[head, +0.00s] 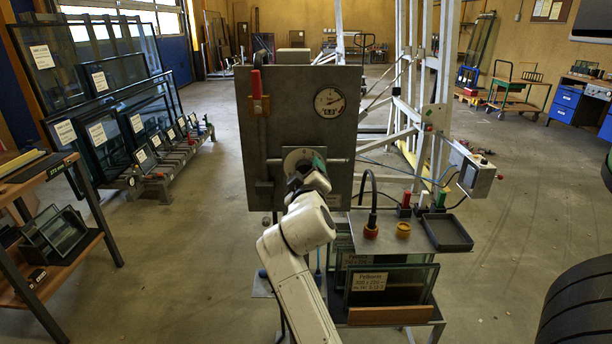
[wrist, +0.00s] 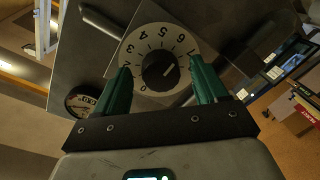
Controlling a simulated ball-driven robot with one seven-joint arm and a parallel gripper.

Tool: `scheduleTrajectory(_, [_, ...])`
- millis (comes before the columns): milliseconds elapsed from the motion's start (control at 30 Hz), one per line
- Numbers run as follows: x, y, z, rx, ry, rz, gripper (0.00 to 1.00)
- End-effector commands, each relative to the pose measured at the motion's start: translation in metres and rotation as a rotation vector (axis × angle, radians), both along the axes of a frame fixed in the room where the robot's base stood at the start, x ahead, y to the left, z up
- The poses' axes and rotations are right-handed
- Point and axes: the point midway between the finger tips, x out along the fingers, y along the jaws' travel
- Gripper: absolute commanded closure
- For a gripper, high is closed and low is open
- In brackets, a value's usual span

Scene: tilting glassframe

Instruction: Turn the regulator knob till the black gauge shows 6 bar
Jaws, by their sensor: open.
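The regulator knob (wrist: 158,72) is a dark round knob on a pale dial (wrist: 135,50) with black numbers, seen face-on in the wrist view. A light line on it points to the upper right. My gripper (wrist: 160,64) is open, its green fingers on either side of the knob with visible gaps. In the head view my gripper (head: 313,170) is in front of the panel and hides the knob; part of the pale dial plate (head: 292,158) shows.
The grey panel (head: 290,75) carries a red-handled lever (head: 257,85) at upper left. Glass racks stand left; a black tyre (head: 580,310) is lower right.

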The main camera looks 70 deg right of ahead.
Motion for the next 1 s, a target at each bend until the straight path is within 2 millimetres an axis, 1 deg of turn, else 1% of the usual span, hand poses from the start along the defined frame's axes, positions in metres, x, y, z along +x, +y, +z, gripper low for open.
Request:
scheduleTrajectory(300, [-0.023, 0.054, 0.002, 0.0, 0.002, 0.004, 0.28])
scheduleTrajectory(500, [-0.036, 0.081, 0.004, 0.001, 0.002, 0.003, 0.28])
scheduleTrajectory(600, [-0.04, 0.088, 0.005, 0.001, 0.001, 0.001, 0.28])
scheduleTrajectory(700, [-0.041, 0.091, 0.005, 0.001, 0.001, 0.0, 0.28])
scheduleTrajectory(1000, [-0.042, 0.091, 0.005, 0.002, 0.001, -0.001, 0.28])
